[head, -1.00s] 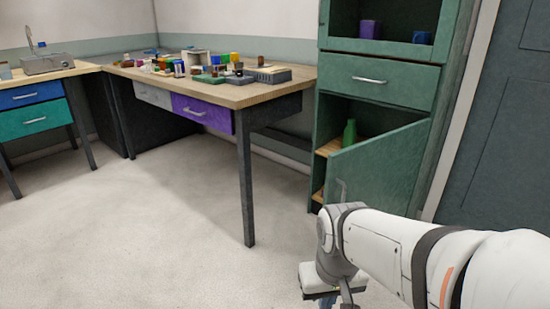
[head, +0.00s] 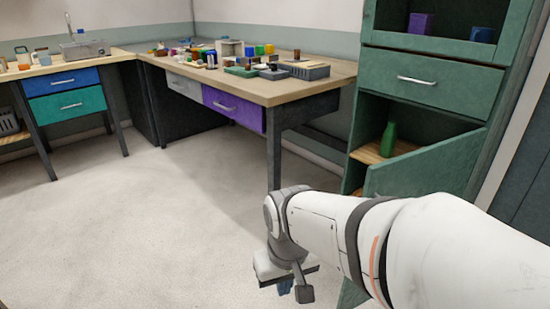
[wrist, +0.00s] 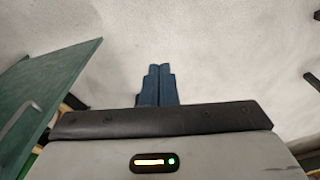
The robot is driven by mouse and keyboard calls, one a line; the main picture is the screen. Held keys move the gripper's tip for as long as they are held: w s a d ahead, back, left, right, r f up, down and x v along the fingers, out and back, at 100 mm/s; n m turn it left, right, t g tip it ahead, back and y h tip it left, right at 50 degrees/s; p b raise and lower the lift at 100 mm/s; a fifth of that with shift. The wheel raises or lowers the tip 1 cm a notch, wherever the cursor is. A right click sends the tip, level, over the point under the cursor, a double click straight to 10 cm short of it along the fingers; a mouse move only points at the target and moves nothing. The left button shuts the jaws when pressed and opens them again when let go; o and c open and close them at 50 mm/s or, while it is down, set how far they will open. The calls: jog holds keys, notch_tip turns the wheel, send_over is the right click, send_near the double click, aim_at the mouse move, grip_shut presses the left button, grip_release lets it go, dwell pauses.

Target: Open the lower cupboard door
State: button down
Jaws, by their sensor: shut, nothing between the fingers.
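The lower cupboard door (head: 427,166) is green and stands swung open at the right of the head view. Behind it the cupboard's inside shows, with a green bottle (head: 388,140) on a wooden shelf (head: 368,153). In the wrist view the door (wrist: 55,80) is at the left, with its pale bar handle (wrist: 18,118). My gripper (wrist: 158,70) has its blue fingers together and empty, over the floor and apart from the door. In the head view my gripper (head: 285,286) hangs low in front of the cupboard, and my arm hides the door's lower part.
A closed green drawer (head: 428,82) is above the opening. A workbench (head: 285,90) crowded with small things stands left of the cupboard, its leg (head: 273,165) near my arm. Another table with blue and teal drawers (head: 65,92) is far left. The floor (head: 150,230) between is clear.

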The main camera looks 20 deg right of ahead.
jog(key=w+d+r+m+g+h+p, duration=0.2)
jog(key=w+d+g+h+p, duration=0.45)
jog(key=w+d+h, duration=0.55)
jog(key=w+d+f+t+h+p, duration=0.1)
jog(key=w+d+t+h+p, duration=0.45)
jog(key=w, duration=0.65)
jog(key=s+d+g+b, duration=0.2)
jog(key=s+d, duration=0.3)
jog(key=d, duration=0.6)
jog(key=shift+d+f+n+b, duration=0.15)
jog(key=shift+d+n+b, duration=0.15)
jog(key=shift+n, duration=0.1)
jog(key=shift+h, duration=0.25)
